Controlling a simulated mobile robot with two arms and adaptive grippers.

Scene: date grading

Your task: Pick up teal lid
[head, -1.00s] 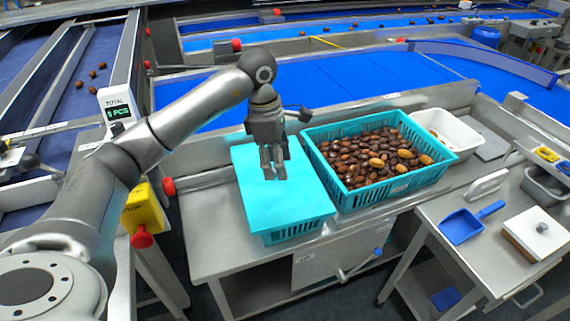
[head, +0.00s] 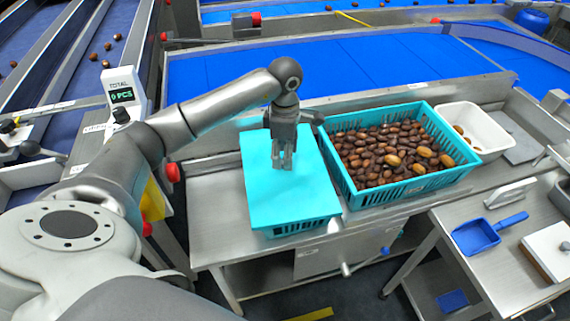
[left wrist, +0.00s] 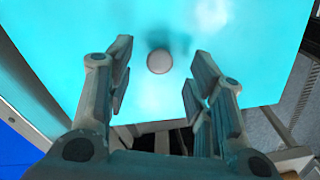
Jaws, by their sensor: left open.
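The teal lid (head: 292,198) is a flat sheet lying on top of a teal crate (head: 300,229) on the metal bench. In the left wrist view the lid (left wrist: 230,50) fills most of the picture, with a round grey knob (left wrist: 160,61) on it. My left gripper (head: 281,166) points down over the lid's upper middle. In the left wrist view its two fingers (left wrist: 155,85) are apart, with the knob just beyond the gap between them. Nothing is between the fingers. Contact with the lid cannot be told. My right gripper is not in view.
A teal crate full of dates (head: 339,180) stands close on the right of the lid. A white bin (head: 487,133) is beyond it. A counter display (head: 122,92) stands at left. A blue scoop (head: 474,237) lies on the right-hand table.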

